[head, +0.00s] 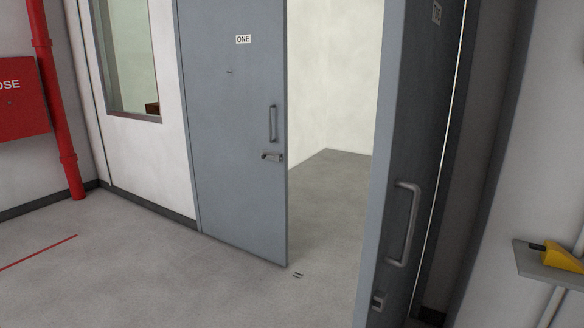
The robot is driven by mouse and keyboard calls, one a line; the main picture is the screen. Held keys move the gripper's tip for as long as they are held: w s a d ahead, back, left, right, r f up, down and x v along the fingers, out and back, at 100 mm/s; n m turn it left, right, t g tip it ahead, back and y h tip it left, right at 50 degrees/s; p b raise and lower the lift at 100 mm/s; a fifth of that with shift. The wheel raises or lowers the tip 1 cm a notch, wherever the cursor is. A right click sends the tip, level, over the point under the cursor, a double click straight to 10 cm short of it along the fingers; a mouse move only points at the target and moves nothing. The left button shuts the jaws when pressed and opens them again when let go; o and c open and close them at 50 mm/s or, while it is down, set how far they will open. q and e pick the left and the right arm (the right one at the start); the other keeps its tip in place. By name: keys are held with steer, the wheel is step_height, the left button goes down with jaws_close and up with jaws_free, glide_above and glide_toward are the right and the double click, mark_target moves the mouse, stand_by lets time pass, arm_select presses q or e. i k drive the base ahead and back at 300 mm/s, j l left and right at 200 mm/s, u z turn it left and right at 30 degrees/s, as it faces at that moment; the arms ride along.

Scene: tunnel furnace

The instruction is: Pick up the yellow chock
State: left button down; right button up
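The yellow chock (563,257) lies on a small grey shelf (545,270) at the far right edge of the head view. It is wedge-shaped, with a dark piece at its left end. The picture's edge cuts off part of the chock and the shelf. Neither of my grippers shows in this view.
A grey door marked ONE (232,130) stands left of an open doorway. A second grey door (420,150) stands swung open nearer on the right. A red pipe (56,110) and red box (22,100) are at left. The floor (180,275) in front is clear.

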mark_target(551, 254)
steer(key=z, duration=1.65)
